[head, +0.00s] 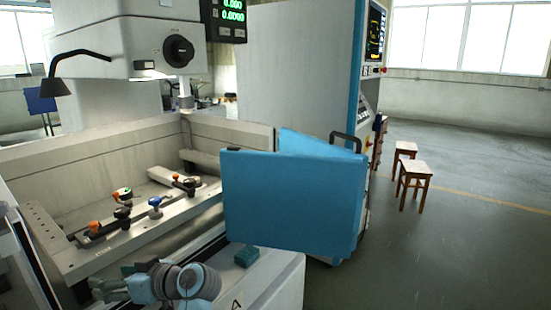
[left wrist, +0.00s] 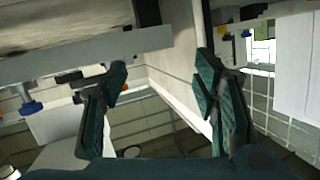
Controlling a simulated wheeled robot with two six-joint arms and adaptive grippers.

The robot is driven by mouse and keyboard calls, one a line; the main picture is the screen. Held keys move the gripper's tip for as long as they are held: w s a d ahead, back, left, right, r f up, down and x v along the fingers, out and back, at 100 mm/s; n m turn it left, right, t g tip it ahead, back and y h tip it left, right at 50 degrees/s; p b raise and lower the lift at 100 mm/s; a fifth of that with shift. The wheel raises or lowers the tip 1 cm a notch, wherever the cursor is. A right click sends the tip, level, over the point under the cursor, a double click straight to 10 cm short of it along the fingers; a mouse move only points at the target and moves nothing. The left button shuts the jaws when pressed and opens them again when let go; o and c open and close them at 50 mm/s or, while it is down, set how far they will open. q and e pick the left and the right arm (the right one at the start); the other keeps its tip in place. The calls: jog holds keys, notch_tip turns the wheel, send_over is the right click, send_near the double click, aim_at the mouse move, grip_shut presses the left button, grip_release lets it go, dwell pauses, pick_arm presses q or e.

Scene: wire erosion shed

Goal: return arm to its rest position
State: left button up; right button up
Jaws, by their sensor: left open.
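My left arm shows at the bottom of the head view, in front of the machine's work tank (head: 45,165). My left gripper (head: 100,290) is at the lower left there, low by the tank's near side. In the left wrist view its two dark teal fingers stand wide apart, and the gap of the gripper (left wrist: 160,78) is empty. Pale tank walls and a clamp rail (left wrist: 80,55) lie beyond the fingers. I see nothing held. My right gripper is in neither view.
A blue open door panel (head: 290,200) stands right of the tank. Clamps with orange and blue knobs (head: 154,202) sit on the tank's rail. A small teal block (head: 246,257) lies near the tank's front. Wooden stools (head: 414,168) stand on open floor at right.

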pick_arm(q)
jog(key=s+f+m+h, duration=0.3)
jog(key=s+f, duration=0.3)
jog(key=f, duration=0.4)
jog(key=s+f+m+h, duration=0.3)
jog(key=s+f, duration=0.4)
jog(key=f, duration=0.3)
jog(key=s+d+f+m+h, duration=0.3)
jog(key=s+d+m+h, duration=0.15)
jog(key=s, duration=0.45)
jog(key=s+d+f+m+h, duration=0.3)
jog(key=s+d+f, duration=0.15)
jog(key=s, duration=0.35)
notch_tip(320, 180, down, 23)
jog(key=s+a+g+b, duration=0.2)
jog(key=b, duration=0.4)
jog(key=s+f+g+b, duration=0.1)
jog(key=s+f+b, duration=0.4)
jog(key=s+f, duration=1.05)
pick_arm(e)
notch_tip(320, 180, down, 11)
pick_arm(q)
notch_tip(320, 180, up, 11)
jog(key=w+p, duration=0.1)
jog(key=p, duration=1.2)
jog(key=shift+w, duration=0.4)
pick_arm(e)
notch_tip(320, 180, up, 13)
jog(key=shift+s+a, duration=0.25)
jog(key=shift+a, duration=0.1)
